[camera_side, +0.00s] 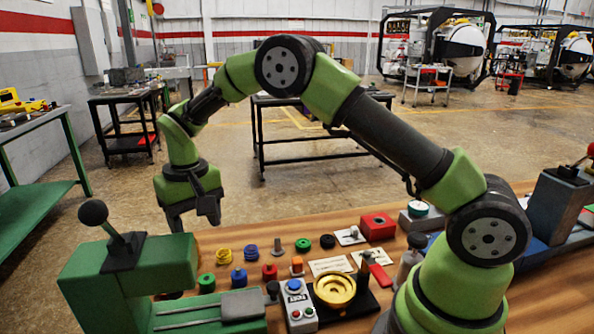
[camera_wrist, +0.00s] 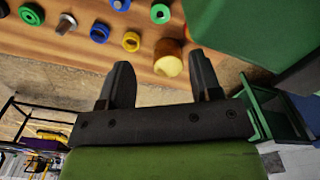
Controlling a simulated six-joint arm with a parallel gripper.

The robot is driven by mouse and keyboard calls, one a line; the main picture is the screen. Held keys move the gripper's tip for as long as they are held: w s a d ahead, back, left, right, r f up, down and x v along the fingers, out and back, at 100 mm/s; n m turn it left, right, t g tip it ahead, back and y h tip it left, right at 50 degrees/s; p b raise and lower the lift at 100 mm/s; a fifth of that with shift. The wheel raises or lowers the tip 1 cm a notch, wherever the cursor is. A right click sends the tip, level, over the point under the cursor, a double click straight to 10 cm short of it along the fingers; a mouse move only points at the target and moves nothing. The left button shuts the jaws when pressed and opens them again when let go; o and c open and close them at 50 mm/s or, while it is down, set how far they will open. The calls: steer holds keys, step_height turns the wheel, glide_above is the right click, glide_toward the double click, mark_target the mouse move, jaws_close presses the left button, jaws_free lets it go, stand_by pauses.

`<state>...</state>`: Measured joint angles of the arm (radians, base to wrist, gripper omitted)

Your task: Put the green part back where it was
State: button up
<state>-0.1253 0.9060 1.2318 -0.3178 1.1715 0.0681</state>
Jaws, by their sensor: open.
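Two small green parts show. In the side view, one green ring (camera_side: 302,244) lies farther back on the wooden table and another green part (camera_side: 206,282) lies nearer, by the green machine. In the wrist view, one green part (camera_wrist: 31,14) is at the top left corner and another (camera_wrist: 160,13) is at the top middle. I cannot tell which one the task means. My gripper (camera_side: 195,224) is open and empty, pointing down above the table's left part. In the wrist view its fingers (camera_wrist: 161,62) frame a brown cylinder with a pale yellow end (camera_wrist: 169,64).
A green lever machine (camera_side: 130,270) stands at the left front. A control box (camera_side: 298,305) and a brass bowl (camera_side: 334,289) are at the front middle.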

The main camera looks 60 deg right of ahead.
steer(key=s+d+r+t+y, duration=0.1)
steer(key=s+r+t, duration=0.1)
steer(key=s+r, duration=0.45)
steer(key=s+d+r+t, duration=0.1)
steer(key=s+r, duration=0.3)
steer(key=r, duration=0.5)
steer(key=s+r+m+t+y, duration=0.1)
steer(key=s+t, duration=0.3)
steer(key=s, duration=1.1)
steer(key=shift+d+r, duration=0.2)
steer(key=shift+r, duration=0.3)
